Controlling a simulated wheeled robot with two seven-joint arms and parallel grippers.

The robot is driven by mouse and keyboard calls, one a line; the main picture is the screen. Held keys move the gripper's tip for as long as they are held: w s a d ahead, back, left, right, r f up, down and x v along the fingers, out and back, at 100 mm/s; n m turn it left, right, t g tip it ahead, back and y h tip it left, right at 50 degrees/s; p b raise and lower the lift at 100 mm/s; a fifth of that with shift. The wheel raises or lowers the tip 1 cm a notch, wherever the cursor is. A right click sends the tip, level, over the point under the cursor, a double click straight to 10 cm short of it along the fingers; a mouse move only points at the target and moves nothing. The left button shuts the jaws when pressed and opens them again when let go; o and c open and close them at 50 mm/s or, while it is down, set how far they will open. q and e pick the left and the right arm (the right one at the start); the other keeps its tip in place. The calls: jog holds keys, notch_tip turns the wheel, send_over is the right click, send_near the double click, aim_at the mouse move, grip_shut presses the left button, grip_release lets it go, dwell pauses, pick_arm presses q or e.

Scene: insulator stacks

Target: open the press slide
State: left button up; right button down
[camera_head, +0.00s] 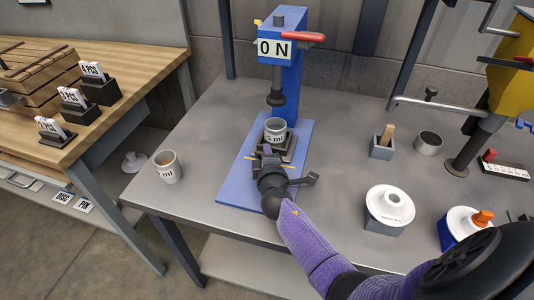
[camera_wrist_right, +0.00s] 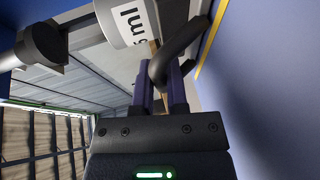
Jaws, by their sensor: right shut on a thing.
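The blue press (camera_head: 291,75) stands on the grey table with a "0 N" display, a red lever and a dark ram (camera_head: 276,92). Its dark slide (camera_head: 289,151) sits on the blue base plate (camera_head: 238,174) and carries a grey cup (camera_head: 275,124) marked "5 ml", which appears below the ram. My right gripper (camera_head: 268,160) is at the front of the slide. In the right wrist view, its fingers (camera_wrist_right: 166,88) are shut on a dark curved handle (camera_wrist_right: 181,45), with the cup (camera_wrist_right: 124,18) just beyond. The gripper hides part of the slide front. My left gripper is out of view.
Another marked cup (camera_head: 167,167) stands at the table's left edge. A white disc part on a grey block (camera_head: 389,206), a small holder (camera_head: 382,145) and an empty ring cup (camera_head: 428,143) stand to the right. A wooden bench (camera_head: 130,55) is at left.

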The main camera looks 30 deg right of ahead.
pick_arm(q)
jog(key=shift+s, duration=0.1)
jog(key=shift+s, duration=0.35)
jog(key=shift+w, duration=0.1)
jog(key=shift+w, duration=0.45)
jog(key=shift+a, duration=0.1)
pick_arm(e)
jog(key=shift+a+f, duration=0.1)
